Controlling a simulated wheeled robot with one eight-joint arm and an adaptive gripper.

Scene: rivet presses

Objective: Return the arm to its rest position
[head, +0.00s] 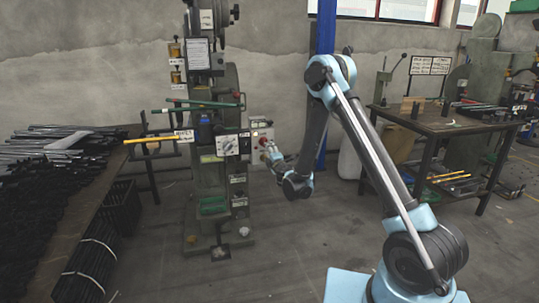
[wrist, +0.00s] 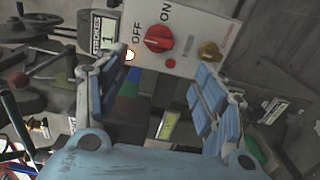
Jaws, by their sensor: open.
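My arm reaches from the right of the head view toward the rivet press (head: 215,120). My gripper (head: 268,150) is in front of the white control box (head: 262,128) on the press's right side. In the wrist view the blue fingers of my gripper (wrist: 160,72) are spread apart with nothing between them. Beyond the fingertips is the control box (wrist: 205,35) with a red rotary switch (wrist: 158,38), marked OFF and ON. The fingers look clear of the switch, though the exact gap is hard to judge. A yellowish knob (wrist: 208,51) sits beside it.
A bench (head: 85,215) with dark rods stands at the left. A yellow-handled lever (head: 150,140) sticks out from the press. A work table (head: 440,122) stands at the right behind my arm, with a blue post (head: 325,90) nearby. The floor between is open.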

